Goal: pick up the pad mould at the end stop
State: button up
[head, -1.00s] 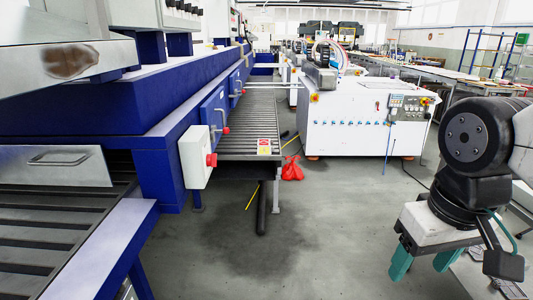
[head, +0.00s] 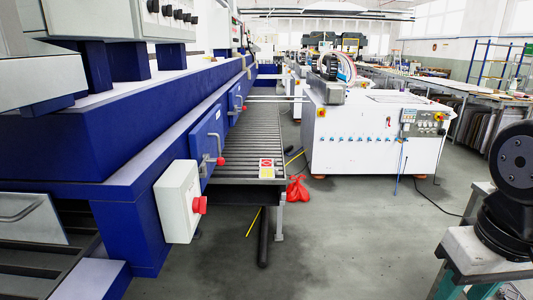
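A small flat piece with red, white and yellow marks (head: 266,168) lies at the near end of the roller conveyor (head: 250,135). It is the only thing I see at that end, and I cannot tell whether it is the pad mould or a label.
A blue machine (head: 120,120) runs along the left, with a white box and red button (head: 181,202) jutting out. A white cabinet (head: 365,135) stands right of the conveyor. A red bag-like thing (head: 297,190) lies on the floor. Grey floor (head: 345,240) is clear in front.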

aim_at(264, 172)
jog(key=z, duration=0.25)
jog(key=i, duration=1.95)
jog(key=u, duration=0.3)
jog(key=i, duration=1.9)
jog(key=u, duration=0.75)
jog(key=i, duration=0.6)
jog(key=u, duration=0.15)
